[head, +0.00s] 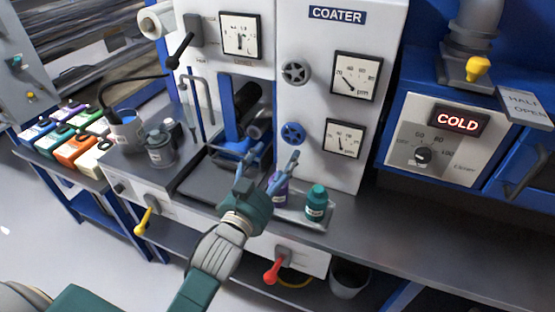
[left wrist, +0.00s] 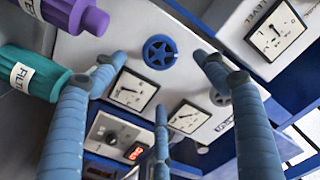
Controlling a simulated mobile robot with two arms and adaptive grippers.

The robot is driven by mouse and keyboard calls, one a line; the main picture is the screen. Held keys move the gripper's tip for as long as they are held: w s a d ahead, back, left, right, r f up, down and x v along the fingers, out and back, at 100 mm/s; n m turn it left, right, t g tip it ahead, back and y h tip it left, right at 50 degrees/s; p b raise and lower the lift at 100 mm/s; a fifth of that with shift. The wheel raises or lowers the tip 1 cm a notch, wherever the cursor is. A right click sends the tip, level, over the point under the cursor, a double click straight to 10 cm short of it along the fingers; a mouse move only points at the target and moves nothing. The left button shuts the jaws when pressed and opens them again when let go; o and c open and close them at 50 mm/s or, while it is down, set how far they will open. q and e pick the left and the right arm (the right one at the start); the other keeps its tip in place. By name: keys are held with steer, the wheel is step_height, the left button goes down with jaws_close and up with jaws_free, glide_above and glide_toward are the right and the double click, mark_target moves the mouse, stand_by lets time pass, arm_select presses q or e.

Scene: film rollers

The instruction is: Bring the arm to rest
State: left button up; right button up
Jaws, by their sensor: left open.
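My left gripper (head: 272,162) is in front of the coater, above the bench, with its blue fingers spread and nothing between them. In the left wrist view, the fingers (left wrist: 160,80) stand apart. A purple bottle (head: 280,190) stands just beside the gripper, partly hidden by it, on a small tray (head: 318,219). A teal bottle (head: 316,203) stands on the same tray to the right. In the left wrist view, the purple bottle (left wrist: 75,14) and the teal bottle (left wrist: 33,74), labelled FILTER, are close by a finger; I cannot tell whether they touch. My right gripper is not in view.
The coater (head: 318,100) with gauges and hand wheels rises behind the gripper. A red lever (head: 275,270) and a yellow lever (head: 143,222) stick out of the bench front. A COLD display box (head: 440,140) stands right. The bench (head: 450,245) is bare at right.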

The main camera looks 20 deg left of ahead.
arm_select(q)
steer(key=s+a+f+n+g, duration=0.1)
steer(key=s+f+n+g, duration=0.2)
steer(key=s+f+g, duration=1)
steer(key=s+f, duration=0.4)
steer(key=s, duration=0.3)
steer(key=s+f+g, duration=0.2)
steer(key=s+f, duration=0.4)
steer(key=s, duration=0.3)
step_height(320, 180, down, 26)
steer(key=s, duration=0.2)
steer(key=s+a+f+g, duration=0.2)
steer(key=s+f, duration=1.4)
steer(key=s, duration=0.1)
steer(key=shift+a+y, duration=0.15)
steer(key=shift+y, duration=0.15)
steer(key=shift+s+f, duration=0.1)
